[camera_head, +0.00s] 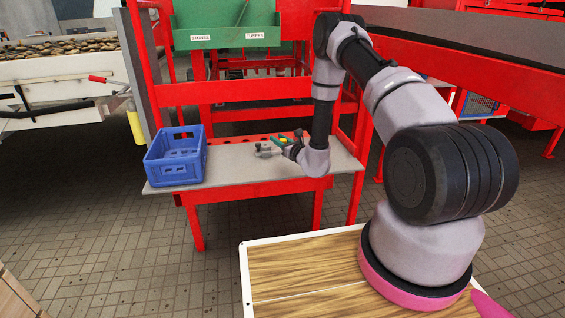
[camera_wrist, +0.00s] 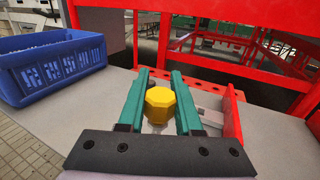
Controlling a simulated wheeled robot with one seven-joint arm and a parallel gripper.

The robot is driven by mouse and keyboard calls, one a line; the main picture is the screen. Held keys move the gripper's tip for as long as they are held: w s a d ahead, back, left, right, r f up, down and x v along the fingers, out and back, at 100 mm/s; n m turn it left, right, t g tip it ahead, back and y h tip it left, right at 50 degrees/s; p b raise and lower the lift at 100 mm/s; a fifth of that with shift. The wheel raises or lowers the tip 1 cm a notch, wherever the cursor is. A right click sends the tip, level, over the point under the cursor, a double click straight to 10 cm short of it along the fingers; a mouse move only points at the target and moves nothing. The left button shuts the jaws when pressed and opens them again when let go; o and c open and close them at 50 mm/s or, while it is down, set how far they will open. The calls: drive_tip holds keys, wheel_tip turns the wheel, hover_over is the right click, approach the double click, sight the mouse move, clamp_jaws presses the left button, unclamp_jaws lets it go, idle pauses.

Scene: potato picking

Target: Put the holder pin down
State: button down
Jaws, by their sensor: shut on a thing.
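The holder pin (camera_wrist: 160,103), with a yellow, many-sided head, sits between the teal fingers of my gripper (camera_wrist: 160,84) in the wrist view. The fingers are shut on it. Its lower part is hidden, so I cannot tell whether it touches anything below. In the head view my gripper (camera_head: 290,143) is small and low over the grey shelf (camera_head: 240,181), near its back edge. The pin is too small there to make out clearly.
A blue crate (camera_head: 176,151) stands at the shelf's left end; it also shows in the wrist view (camera_wrist: 55,72). A red strip with holes (camera_head: 250,141) runs along the shelf's back. Red frame posts flank the shelf. The front middle of the shelf is clear.

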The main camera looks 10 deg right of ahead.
drive_tip(key=shift+f, duration=3.15)
drive_tip(key=c, duration=0.6)
unclamp_jaws()
drive_tip(key=shift+f, duration=0.1)
